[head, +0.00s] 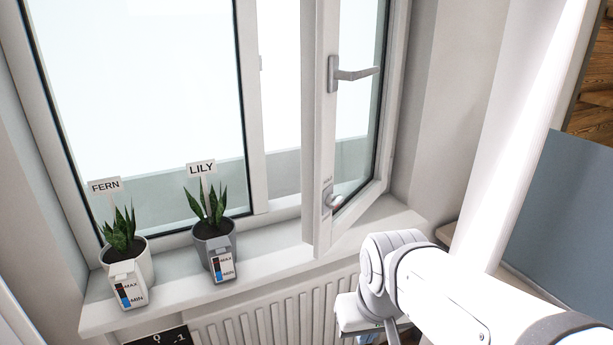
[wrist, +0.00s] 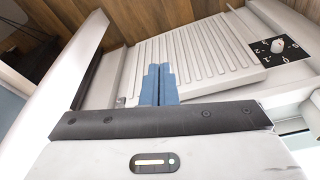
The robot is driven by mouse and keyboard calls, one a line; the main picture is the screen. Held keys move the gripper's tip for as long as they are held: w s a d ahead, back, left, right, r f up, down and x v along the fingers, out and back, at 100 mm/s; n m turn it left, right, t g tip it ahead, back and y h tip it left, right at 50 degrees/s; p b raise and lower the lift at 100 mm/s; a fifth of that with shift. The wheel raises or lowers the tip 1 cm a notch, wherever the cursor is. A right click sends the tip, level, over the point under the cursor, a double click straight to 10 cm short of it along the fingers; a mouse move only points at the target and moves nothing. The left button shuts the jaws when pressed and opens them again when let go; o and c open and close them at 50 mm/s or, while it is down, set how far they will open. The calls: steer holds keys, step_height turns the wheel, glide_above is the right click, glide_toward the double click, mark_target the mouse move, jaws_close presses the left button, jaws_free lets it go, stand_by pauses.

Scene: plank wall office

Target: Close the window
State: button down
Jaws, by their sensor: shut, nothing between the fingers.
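The window's right sash (head: 315,130) stands open, swung inward over the sill. Its hinge side is at the right of the frame, and its free edge faces me. A grey lever handle (head: 355,74) on the sash points right. The left pane (head: 140,80) sits flush in the white window frame (head: 258,180). My gripper shows in the wrist view with its blue fingers (wrist: 158,84) together and empty, in front of the radiator. In the head view my arm is right of and below the sash, apart from it; the fingertips cannot be made out there.
Two potted plants, labelled FERN (head: 124,250) and LILY (head: 212,235), stand on the sill (head: 285,262) left of the sash. A radiator (head: 275,318) is below, also in the wrist view (wrist: 190,55), with a dial plate (wrist: 283,49). A blue-grey panel (head: 565,225) stands right.

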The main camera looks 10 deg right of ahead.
steer(key=w+d+r+m+t+y+p, duration=0.15)
steer(key=w+r+m, duration=0.25)
steer(key=w+r, duration=0.55)
steer(key=w+d+r+m+t+h, duration=0.1)
steer(key=w+d+r+m+t, duration=0.15)
steer(key=w+r, duration=0.75)
steer(key=p, duration=0.2)
glide_toward(325, 189)
steer(key=s+f+x, duration=0.1)
steer(key=x, duration=0.4)
steer(key=shift+w+d+r+m+t+y, duration=0.25)
steer(key=shift+w+r+m+t, duration=0.1)
steer(key=shift+m+t, duration=0.1)
